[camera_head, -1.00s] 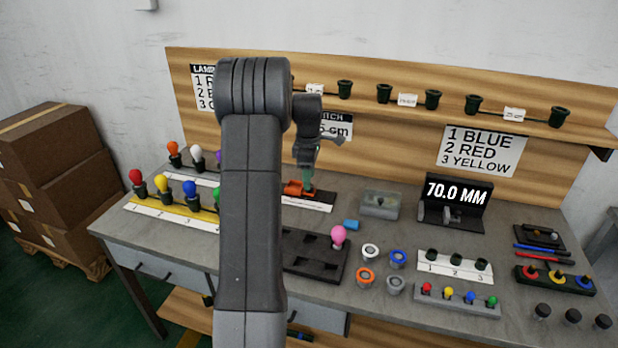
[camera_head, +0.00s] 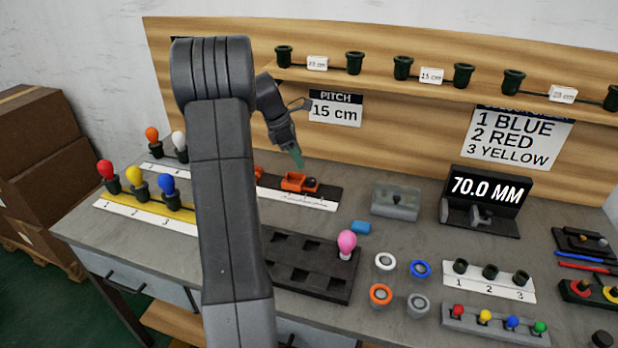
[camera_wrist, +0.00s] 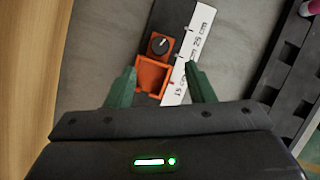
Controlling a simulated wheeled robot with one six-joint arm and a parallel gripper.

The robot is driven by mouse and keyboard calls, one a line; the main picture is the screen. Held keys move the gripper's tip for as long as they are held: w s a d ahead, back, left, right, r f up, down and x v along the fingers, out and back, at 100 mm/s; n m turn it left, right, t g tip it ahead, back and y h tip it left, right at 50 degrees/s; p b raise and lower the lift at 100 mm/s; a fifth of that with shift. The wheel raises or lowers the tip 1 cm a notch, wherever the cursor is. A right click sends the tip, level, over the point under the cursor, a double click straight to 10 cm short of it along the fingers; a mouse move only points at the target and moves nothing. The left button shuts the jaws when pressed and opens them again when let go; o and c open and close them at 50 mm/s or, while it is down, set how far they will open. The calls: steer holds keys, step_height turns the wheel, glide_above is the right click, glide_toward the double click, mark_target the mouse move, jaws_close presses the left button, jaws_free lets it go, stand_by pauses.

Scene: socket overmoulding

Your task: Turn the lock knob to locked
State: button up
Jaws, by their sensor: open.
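The lock knob (camera_wrist: 160,44) is a dark round dial with a white pointer line, set in an orange slide (camera_wrist: 153,75) with an open square pocket. The pointer is aimed toward the upper right in the wrist view. The slide also shows in the head view (camera_head: 296,181), on a dark rail beside a white cm scale (camera_head: 312,200). My gripper (camera_wrist: 161,77) is open and empty, its green fingers on either side of the pocket in the wrist view. In the head view my gripper (camera_head: 298,158) hangs above the slide, apart from it.
A grey box with a knob (camera_head: 396,202) and a 70.0 MM display (camera_head: 486,190) stand to the right. A blue piece (camera_head: 361,227) and a black tray (camera_head: 330,284) with a pink bulb (camera_head: 347,241) lie in front. Coloured bulbs stand at left.

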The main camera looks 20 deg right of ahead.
mark_target(311, 179)
steer(key=x, duration=0.9)
steer(key=shift+b, duration=0.4)
steer(key=c, duration=1)
